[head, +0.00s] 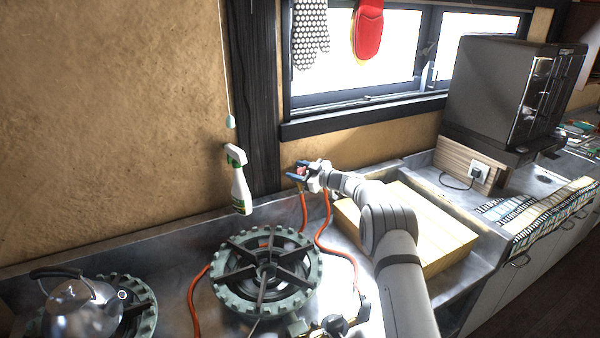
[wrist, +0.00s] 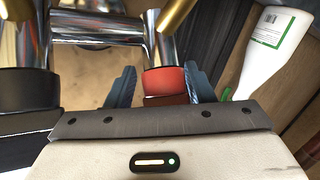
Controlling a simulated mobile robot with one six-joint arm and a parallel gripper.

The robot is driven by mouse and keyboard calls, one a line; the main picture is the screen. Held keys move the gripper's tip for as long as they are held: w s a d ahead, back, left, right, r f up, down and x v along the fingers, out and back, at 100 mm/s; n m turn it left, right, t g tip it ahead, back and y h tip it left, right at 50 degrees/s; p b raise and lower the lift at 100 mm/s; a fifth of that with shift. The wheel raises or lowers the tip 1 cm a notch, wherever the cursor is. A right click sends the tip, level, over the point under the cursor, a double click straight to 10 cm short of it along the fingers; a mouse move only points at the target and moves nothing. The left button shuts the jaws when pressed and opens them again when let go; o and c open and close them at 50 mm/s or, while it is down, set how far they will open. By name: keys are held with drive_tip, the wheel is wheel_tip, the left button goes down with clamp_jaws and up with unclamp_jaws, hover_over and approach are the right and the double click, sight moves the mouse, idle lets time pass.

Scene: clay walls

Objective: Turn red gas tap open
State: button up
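The red gas tap (wrist: 166,80) is a round red knob on a chrome pipe, near the middle of the wrist view. My gripper (wrist: 161,88) has its blue fingers on either side of the red knob. A thin gap shows at the left finger; the right finger is very close to the knob, and I cannot tell whether it touches. In the head view my gripper (head: 298,173) is by the wall under the window, with a small bit of red (head: 301,170) between its fingers. The rest of the tap is hidden there.
A black knob (wrist: 28,90) is left of the red one on the same chrome pipework. A spray bottle (head: 241,185) stands close left of my gripper. Orange hoses (head: 322,225) run below it to a green gas burner (head: 266,270). A wooden board (head: 425,225) lies right.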

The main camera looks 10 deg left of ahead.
sight(303, 172)
drive_tip(key=shift+o, duration=0.5)
drive_tip(key=shift+d, duration=0.1)
drive_tip(key=shift+s+d+f, duration=0.1)
drive_tip(key=shift+s+d, duration=0.05)
drive_tip(key=shift+d, duration=0.15)
drive_tip(key=shift+b+v, duration=0.8)
drive_tip(key=shift+v, duration=2.7)
